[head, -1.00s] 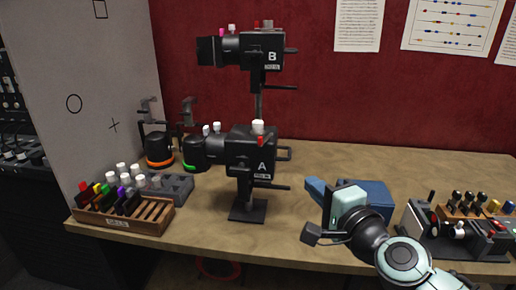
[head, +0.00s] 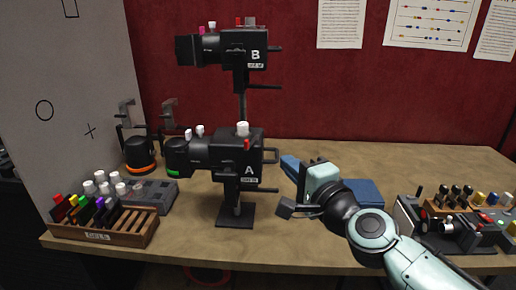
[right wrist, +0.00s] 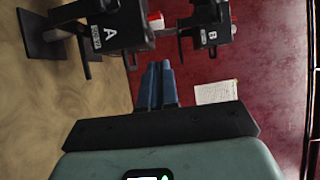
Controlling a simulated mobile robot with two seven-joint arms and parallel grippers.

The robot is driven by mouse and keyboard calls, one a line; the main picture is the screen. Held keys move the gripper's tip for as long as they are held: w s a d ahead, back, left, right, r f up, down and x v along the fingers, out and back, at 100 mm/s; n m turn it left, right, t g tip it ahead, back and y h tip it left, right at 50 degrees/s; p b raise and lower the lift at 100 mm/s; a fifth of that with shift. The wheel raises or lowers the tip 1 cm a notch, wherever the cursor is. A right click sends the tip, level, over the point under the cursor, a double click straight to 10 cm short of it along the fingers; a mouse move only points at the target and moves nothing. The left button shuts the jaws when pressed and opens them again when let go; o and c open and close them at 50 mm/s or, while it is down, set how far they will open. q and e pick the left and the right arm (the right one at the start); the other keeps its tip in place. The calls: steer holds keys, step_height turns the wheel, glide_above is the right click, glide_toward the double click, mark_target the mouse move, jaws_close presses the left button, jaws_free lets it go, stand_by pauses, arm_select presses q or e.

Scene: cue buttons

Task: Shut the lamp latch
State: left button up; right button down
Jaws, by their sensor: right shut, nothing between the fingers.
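Two black lamp-like units stand on one post, lamp A (head: 225,156) below and lamp B (head: 225,47) above. Both also show in the right wrist view, A (right wrist: 108,30) and B (right wrist: 208,36). Lamp A has a white knob (head: 243,129) on top and a side lever (head: 262,189). I cannot tell which part is the latch. My right gripper (head: 286,162) is right of lamp A and apart from it. Its blue fingers (right wrist: 157,68) are together and empty, pointing toward the lamps and the red wall. My left gripper is out of view.
A wooden rack (head: 105,228) with coloured pieces and a grey tray (head: 155,195) lie at left. A blue box (head: 362,192) lies behind my right arm. A dark case (head: 460,236) with knobs is at right. Bare table lies between the post and my arm.

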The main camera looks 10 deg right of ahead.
steer(key=w+a+p, duration=0.3)
steer(key=w+a, duration=0.2)
steer(key=w, duration=0.3)
steer(key=shift+w, duration=0.25)
steer(key=shift+a, duration=0.15)
